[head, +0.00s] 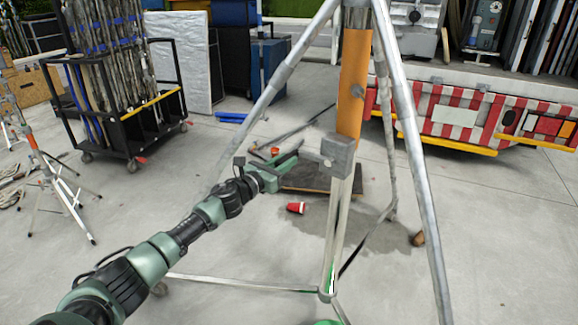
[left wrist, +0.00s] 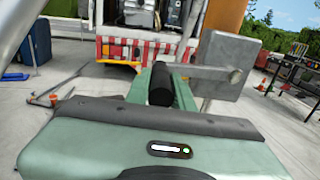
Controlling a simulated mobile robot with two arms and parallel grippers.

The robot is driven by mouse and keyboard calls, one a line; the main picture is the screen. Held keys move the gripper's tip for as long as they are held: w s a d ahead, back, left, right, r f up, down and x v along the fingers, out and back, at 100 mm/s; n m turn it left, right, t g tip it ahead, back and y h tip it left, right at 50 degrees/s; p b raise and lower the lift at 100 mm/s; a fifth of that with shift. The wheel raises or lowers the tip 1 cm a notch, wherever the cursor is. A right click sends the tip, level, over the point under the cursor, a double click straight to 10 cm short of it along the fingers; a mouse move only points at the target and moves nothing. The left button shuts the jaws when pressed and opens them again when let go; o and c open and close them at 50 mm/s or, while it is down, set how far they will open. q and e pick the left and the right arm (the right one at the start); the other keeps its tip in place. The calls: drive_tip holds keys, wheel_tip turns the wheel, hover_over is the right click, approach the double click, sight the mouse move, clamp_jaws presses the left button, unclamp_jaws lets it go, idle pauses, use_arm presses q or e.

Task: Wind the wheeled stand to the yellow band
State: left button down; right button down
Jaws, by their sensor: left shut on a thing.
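The wheeled stand (head: 279,83) fills the middle of the head view, with silver splayed legs and an orange section (head: 352,85) on its upright column. A grey gear box (head: 338,157) sits on the column, and also shows in the left wrist view (left wrist: 226,66). A crank arm (left wrist: 205,72) runs from it to a black crank handle (left wrist: 160,84). My left gripper (head: 290,160) is shut on that handle, left of the gear box; its fingers stand either side of it in the wrist view (left wrist: 161,92). I cannot make out a yellow band. My right gripper is out of view.
A red cup (head: 296,207) lies on the concrete behind the stand, near a dark flat board (head: 325,178). A black cart (head: 150,125) with poles stands at left. A truck bed with a red-and-white striped tail (head: 440,112) is at back right. The right floor is clear.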

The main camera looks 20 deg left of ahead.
use_arm(q)
drive_tip(key=r+p, duration=0.2)
drive_tip(key=a+r+p, duration=0.1)
drive_tip(key=r+p, duration=0.1)
drive_tip(key=r, duration=0.1)
drive_tip(key=shift+w+r, duration=0.1)
drive_tip(key=shift+w, duration=0.05)
drive_tip(key=shift+d+r+p, duration=0.25)
drive_tip(key=shift+r+p, duration=0.05)
drive_tip(key=shift+r, duration=0.2)
drive_tip(key=r+p, duration=0.2)
drive_tip(key=d+r+p, duration=0.1)
drive_tip(key=shift+s+r+p, duration=0.15)
drive_tip(key=shift+s+p, duration=0.15)
drive_tip(key=shift+p, duration=0.1)
drive_tip(key=shift+s+d, duration=0.2)
drive_tip(key=shift+d, duration=0.05)
drive_tip(key=shift+d+f+b, duration=0.6)
drive_tip(key=shift+d+f, duration=0.05)
drive_tip(key=shift+f, duration=0.25)
drive_tip(key=c, duration=2.1)
unclamp_jaws()
drive_tip(key=shift+r, duration=0.1)
drive_tip(key=shift+c, duration=0.2)
drive_tip(key=o, duration=1.1)
drive_tip(key=shift+d, duration=0.1)
drive_tip(key=shift+o, duration=0.2)
